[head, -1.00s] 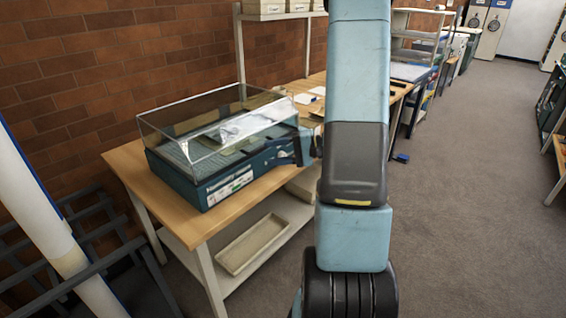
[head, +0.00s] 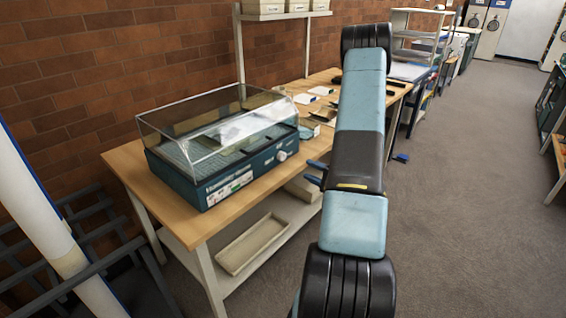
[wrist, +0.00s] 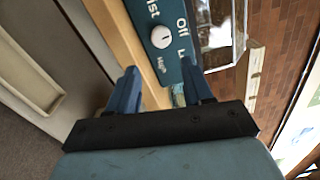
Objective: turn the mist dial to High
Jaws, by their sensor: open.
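The mist dial (wrist: 162,37) is a round white knob on the dark teal front panel of the humidifying case (wrist: 180,70). In the wrist view the word High is printed beside it, and part of "Mist" and "Off" show. A short dark mark is on the knob; I cannot tell for sure which label it points to. In the head view the dial (head: 282,155) sits at the panel's right end, under a clear lid. My gripper (wrist: 160,88) is open and empty, apart from the dial. In the head view its blue fingers (head: 315,172) show right of the dial, partly hidden by my arm.
The case stands on a wooden table (head: 130,160) with papers (head: 305,98) farther back. A beige tray (head: 250,245) lies on the shelf below. Dark metal racks (head: 90,240) stand at the left. The grey floor (head: 460,200) at the right is open.

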